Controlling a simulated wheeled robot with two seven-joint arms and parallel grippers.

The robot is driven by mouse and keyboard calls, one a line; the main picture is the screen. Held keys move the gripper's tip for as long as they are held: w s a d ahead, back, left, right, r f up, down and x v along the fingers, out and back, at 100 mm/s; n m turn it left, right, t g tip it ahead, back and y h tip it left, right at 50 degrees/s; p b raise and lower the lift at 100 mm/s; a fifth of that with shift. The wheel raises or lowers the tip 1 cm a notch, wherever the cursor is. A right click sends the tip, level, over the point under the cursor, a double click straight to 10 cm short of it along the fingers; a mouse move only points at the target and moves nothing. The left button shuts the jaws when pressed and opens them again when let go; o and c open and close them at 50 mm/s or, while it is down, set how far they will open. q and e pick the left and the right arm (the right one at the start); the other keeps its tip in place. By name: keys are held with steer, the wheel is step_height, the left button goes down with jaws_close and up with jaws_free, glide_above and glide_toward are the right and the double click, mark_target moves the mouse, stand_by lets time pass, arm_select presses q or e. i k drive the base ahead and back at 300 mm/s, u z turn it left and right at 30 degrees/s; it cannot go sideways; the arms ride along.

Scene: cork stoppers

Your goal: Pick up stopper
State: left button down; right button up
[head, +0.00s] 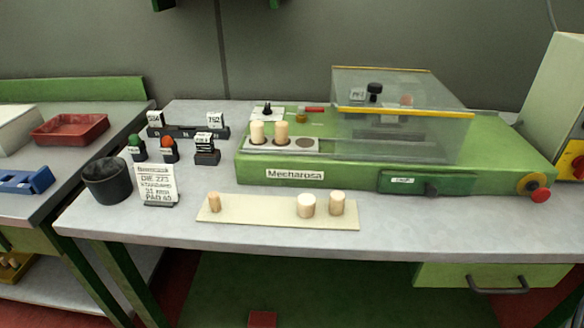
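A small tan cork stopper (214,202) stands upright at the left end of a flat cream strip (260,211) near the table's front. A wide pale stopper (306,205) and a slightly narrower one (337,203) stand side by side toward the strip's right end. Two more pale stopper-like cylinders, a left one (257,132) and a right one (281,131), stand upright in a grey holder (272,148) on the green machine. The holder's right-hand round spot (305,143) is empty. Neither of my grippers shows in the head view.
The green machine (340,180) with a clear, yellow-edged cover (400,98) fills the back right. A black cup (107,181) and a printed card (156,185) stand left of the strip. Green and red knobbed stamps (168,150) stand behind. The grey table's front edge (250,242) is clear.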

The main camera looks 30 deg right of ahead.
mark_target(337, 201)
steer(key=k, duration=0.5)
steer(key=z, duration=1)
steer(key=i, duration=0.55)
steer(key=u, duration=0.5)
